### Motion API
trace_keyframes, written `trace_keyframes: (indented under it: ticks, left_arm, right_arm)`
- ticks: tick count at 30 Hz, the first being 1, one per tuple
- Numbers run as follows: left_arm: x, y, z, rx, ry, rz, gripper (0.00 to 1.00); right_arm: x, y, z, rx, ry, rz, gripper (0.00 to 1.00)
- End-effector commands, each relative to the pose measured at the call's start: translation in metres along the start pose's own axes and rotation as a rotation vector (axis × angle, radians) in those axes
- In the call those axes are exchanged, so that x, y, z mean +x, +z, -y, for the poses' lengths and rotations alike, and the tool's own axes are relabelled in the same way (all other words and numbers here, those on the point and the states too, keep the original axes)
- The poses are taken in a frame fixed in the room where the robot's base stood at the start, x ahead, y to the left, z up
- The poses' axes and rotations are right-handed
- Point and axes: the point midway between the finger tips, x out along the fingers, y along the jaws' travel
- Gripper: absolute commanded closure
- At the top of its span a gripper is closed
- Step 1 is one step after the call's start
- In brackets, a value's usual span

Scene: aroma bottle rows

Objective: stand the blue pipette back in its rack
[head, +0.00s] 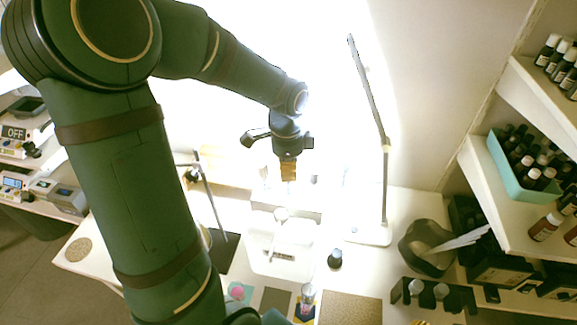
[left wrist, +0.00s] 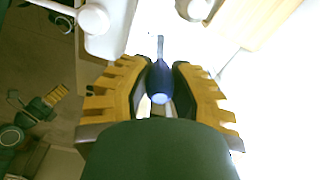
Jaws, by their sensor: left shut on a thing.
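My left gripper (head: 288,177) has yellow fingers and points down above the back of the white table. In the left wrist view, it is shut on the blue pipette (left wrist: 160,78), whose dark blue body lies between the two finger pads. The pipette's thin end sticks out past the fingertips. In the head view, the pipette cannot be made out against the bright glare. I cannot clearly pick out the pipette rack; the area below the gripper is washed out. My right gripper is not in view.
A white tray (head: 262,262) lies in front of the gripper, and a small dark bottle (head: 335,258) stands beside it. A lamp (head: 384,190) rises at the right. A black holder (head: 455,297) with bottles stands at front right, near shelves (head: 510,190) of bottles.

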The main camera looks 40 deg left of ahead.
Motion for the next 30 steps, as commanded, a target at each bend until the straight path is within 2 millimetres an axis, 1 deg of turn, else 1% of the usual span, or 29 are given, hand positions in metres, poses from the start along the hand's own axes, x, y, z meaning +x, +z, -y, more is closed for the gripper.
trace_keyframes:
  ticks: [15, 24, 25, 26, 27, 28, 30]
  left_arm:
    - [0.015, 0.001, 0.000, 0.000, 0.000, 0.000, 0.87]
    - [0.016, 0.001, 0.000, 0.000, 0.000, 0.000, 0.87]
    - [0.016, 0.001, 0.000, 0.000, 0.000, 0.000, 0.74]
    - [0.016, 0.001, 0.000, 0.000, 0.000, 0.000, 0.64]
    - [0.016, 0.001, 0.000, 0.000, 0.000, 0.000, 0.50]
    - [0.016, 0.001, 0.000, 0.000, 0.000, 0.000, 0.46]
    - [0.016, 0.001, 0.000, 0.000, 0.000, 0.000, 0.46]
  right_arm:
    - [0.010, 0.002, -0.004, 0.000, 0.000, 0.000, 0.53]
    - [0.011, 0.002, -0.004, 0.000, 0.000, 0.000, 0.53]
    - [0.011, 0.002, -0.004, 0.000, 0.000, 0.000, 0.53]
    - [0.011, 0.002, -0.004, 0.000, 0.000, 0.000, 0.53]
    - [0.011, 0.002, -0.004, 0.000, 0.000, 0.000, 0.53]
    - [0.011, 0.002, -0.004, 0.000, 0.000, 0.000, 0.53]
    - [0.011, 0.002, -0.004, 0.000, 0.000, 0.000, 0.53]
